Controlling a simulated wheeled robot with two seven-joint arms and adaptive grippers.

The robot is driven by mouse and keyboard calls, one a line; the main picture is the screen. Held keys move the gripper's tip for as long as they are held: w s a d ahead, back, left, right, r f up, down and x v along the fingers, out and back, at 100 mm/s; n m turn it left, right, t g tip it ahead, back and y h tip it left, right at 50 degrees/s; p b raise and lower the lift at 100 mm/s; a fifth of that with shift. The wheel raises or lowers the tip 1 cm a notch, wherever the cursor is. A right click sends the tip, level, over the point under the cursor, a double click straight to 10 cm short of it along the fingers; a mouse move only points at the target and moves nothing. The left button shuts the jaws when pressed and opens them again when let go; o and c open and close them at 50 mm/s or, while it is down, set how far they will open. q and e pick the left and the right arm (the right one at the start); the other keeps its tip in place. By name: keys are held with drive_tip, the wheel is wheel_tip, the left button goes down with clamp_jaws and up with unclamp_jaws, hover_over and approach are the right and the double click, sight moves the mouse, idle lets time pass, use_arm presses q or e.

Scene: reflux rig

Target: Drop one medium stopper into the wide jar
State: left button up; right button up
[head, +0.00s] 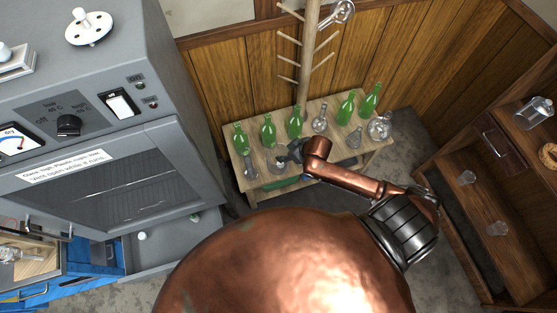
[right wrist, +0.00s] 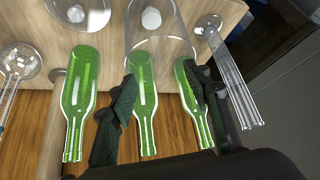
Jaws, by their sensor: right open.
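My right gripper (head: 284,158) is over the front left part of a low wooden bench (head: 325,158) in the head view. In the right wrist view its two dark fingers (right wrist: 164,92) are apart, and a green bottle (right wrist: 145,95) shows in the gap, with no grip on it visible. A wide clear glass jar (right wrist: 165,32) stands just beyond the fingertips. A small white piece (right wrist: 151,18) shows through its glass; it may be a stopper, and I cannot tell whether it is inside. Another white piece (right wrist: 75,13) shows at a round glass vessel (right wrist: 92,14). My left gripper is out of view.
Several green bottles (head: 295,122) line the bench, with clear flasks (head: 320,122) among them. A wooden peg rack (head: 306,55) rises behind. A grey oven (head: 110,165) stands at the left and a wooden shelf unit (head: 485,205) at the right.

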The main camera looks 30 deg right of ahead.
drive_tip(key=v, duration=0.7)
idle(0.3)
drive_tip(key=s+d+f+m+h, duration=0.1)
drive_tip(key=s+d+f, duration=0.1)
drive_tip(key=d+f, duration=0.5)
drive_tip(key=s+d+f+m+h, duration=0.1)
drive_tip(key=s+d+f, duration=0.1)
drive_tip(key=f, duration=0.8)
drive_tip(key=s+d+f+g, duration=0.2)
drive_tip(key=s+d+f, duration=0.1)
drive_tip(key=s+f, duration=0.9)
drive_tip(key=s+a+f+g, duration=0.1)
drive_tip(key=s+a+f, duration=0.3)
drive_tip(key=s, duration=0.5)
drive_tip(key=s+a+f+g, duration=0.1)
drive_tip(key=s+a+f, duration=0.3)
drive_tip(key=s+f, duration=0.3)
drive_tip(key=s+a+f+g, duration=0.2)
drive_tip(key=s+a+f, duration=0.2)
drive_tip(key=s, duration=0.9)
wheel_tip(320, 180, down, 2)
drive_tip(key=shift+s+f+p, duration=0.15)
drive_tip(key=shift+f+p, duration=0.05)
drive_tip(key=shift+p, duration=0.15)
